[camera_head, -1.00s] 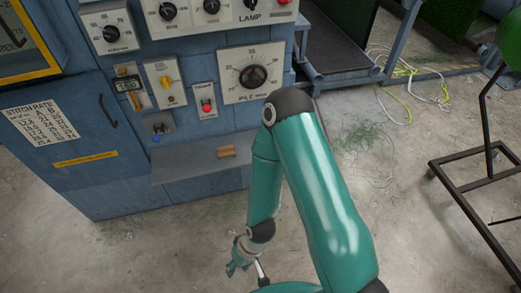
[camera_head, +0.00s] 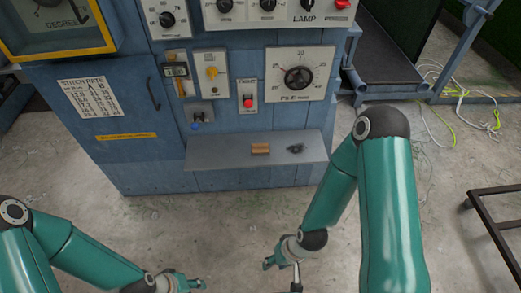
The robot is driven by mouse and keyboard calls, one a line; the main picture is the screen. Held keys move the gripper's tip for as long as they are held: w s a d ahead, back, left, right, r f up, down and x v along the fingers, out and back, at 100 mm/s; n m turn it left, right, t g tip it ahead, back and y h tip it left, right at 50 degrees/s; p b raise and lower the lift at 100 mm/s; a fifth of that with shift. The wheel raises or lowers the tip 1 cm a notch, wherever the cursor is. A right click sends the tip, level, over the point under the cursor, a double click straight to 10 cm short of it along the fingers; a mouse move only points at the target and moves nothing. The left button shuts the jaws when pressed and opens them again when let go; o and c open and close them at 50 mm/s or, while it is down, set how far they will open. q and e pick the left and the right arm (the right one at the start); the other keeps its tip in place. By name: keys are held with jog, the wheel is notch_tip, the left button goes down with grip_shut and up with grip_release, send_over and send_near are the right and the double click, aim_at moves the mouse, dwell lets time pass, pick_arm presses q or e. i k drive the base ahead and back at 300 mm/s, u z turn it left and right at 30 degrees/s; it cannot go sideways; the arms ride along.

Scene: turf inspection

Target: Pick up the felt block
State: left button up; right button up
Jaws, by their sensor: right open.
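A small brown block (camera_head: 260,149), which looks like the felt block, lies on the grey shelf (camera_head: 215,155) at the front of the blue machine. It is apart from both grippers. My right gripper (camera_head: 269,263) is open and empty, low in the picture, in front of and below the shelf. My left gripper (camera_head: 196,284) shows only partly at the bottom edge, left of the right one. Its fingers are too small and cut off to tell their opening.
A dark fuzzy clump (camera_head: 296,148) lies on the shelf right of the block. The machine's panel with a red button (camera_head: 248,102) and a large dial (camera_head: 299,78) rises behind the shelf. A dark metal frame (camera_head: 495,225) stands at right. The floor before the shelf is clear.

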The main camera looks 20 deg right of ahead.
aim_at(256, 149)
jog(key=z, duration=0.05)
jog(key=i, duration=1.5)
jog(key=u, duration=0.1)
